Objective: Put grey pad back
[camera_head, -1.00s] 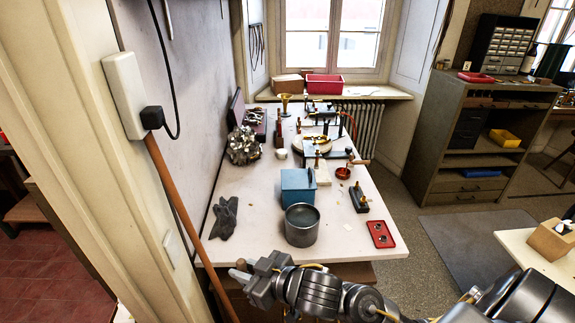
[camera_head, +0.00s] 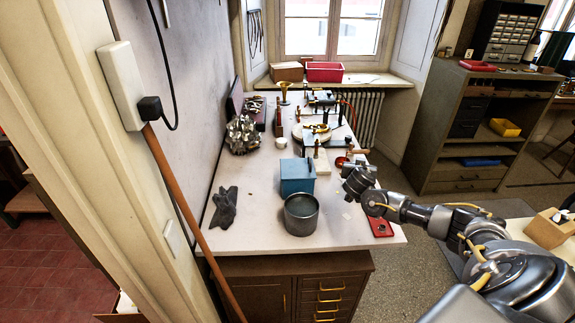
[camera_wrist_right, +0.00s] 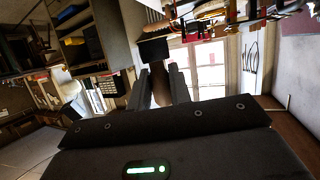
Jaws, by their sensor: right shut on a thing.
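My right gripper (camera_head: 352,172) is over the right side of the white-topped bench (camera_head: 250,232). In the right wrist view its fingers (camera_wrist_right: 163,88) are shut on the brown handle of a dark grey block (camera_wrist_right: 154,47), which looks like the grey pad. The block is on the bench side of the fingers; whether it touches anything I cannot tell. In the head view my gripper hides the pad. My left gripper is not in view.
A blue box (camera_head: 297,178) and a grey metal pot (camera_head: 301,214) stand left of my gripper. A dark grey glove-like cloth (camera_head: 223,208) lies farther left. A red tray (camera_head: 381,228) is partly under my arm. Brass parts stand farther back.

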